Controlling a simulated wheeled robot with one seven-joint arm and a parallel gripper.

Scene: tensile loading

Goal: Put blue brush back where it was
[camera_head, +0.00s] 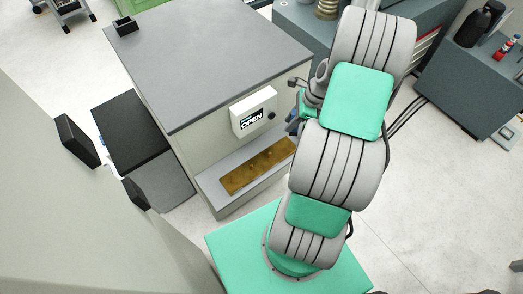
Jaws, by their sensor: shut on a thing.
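My arm reaches up the right of the middle and bends back, and its grey and green links cover most of my gripper (298,113). Only a small part of my gripper shows at the left edge of the arm, beside the machine's right side. A small dark blue piece (292,127), which looks like part of the blue brush, shows just below it, shut in my gripper. The rest of the brush is hidden behind the arm. The fingertips cannot be made out clearly.
A grey-topped machine (215,60) stands left of my arm, with an "OPEN" display (254,112) and a brown plate (257,167) in its low front recess. A dark cabinet (130,130) stands left. A dark bench (470,95) with bottles is at right.

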